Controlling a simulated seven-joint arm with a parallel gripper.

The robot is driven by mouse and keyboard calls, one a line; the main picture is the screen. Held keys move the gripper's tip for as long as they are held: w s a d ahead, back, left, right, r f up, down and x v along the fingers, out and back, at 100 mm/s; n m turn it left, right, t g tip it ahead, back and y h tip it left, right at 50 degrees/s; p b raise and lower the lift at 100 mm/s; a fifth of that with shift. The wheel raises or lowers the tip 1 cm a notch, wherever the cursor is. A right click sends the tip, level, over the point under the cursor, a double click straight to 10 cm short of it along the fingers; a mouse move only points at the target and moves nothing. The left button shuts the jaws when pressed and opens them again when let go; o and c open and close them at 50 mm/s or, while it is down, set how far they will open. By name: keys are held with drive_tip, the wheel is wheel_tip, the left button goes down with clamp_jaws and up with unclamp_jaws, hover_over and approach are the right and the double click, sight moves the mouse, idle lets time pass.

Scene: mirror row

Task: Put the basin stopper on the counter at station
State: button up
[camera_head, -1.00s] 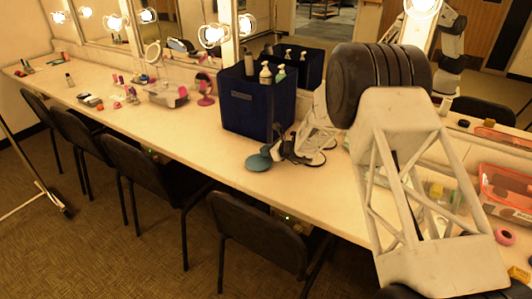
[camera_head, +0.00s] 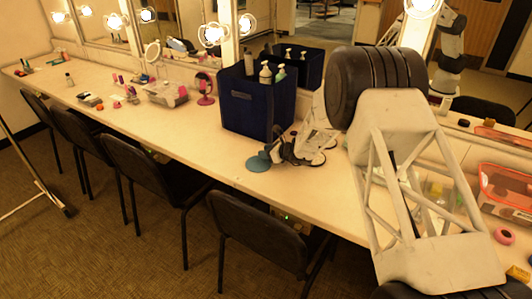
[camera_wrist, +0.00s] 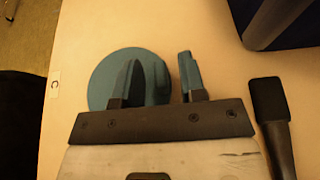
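The basin stopper (camera_head: 257,163) appears to be the teal round disc lying on the counter (camera_head: 180,125) near its front edge. In the wrist view the stopper (camera_wrist: 101,80) lies ahead of my gripper (camera_wrist: 160,80), under its left finger. My gripper (camera_head: 272,155) looks open in the head view, low at the stopper's right side. Contact with the stopper cannot be told.
A dark blue bin (camera_head: 257,105) with bottles stands just behind. A label marked C (camera_wrist: 54,83) is on the counter edge in the wrist view. A dark-handled item (camera_wrist: 271,115) lies right of my gripper.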

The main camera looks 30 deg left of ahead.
drive_tip(key=shift+r, duration=0.15)
drive_tip(key=shift+v, duration=0.85)
drive_tip(key=v, duration=1)
drive_tip(key=shift+d, duration=0.15)
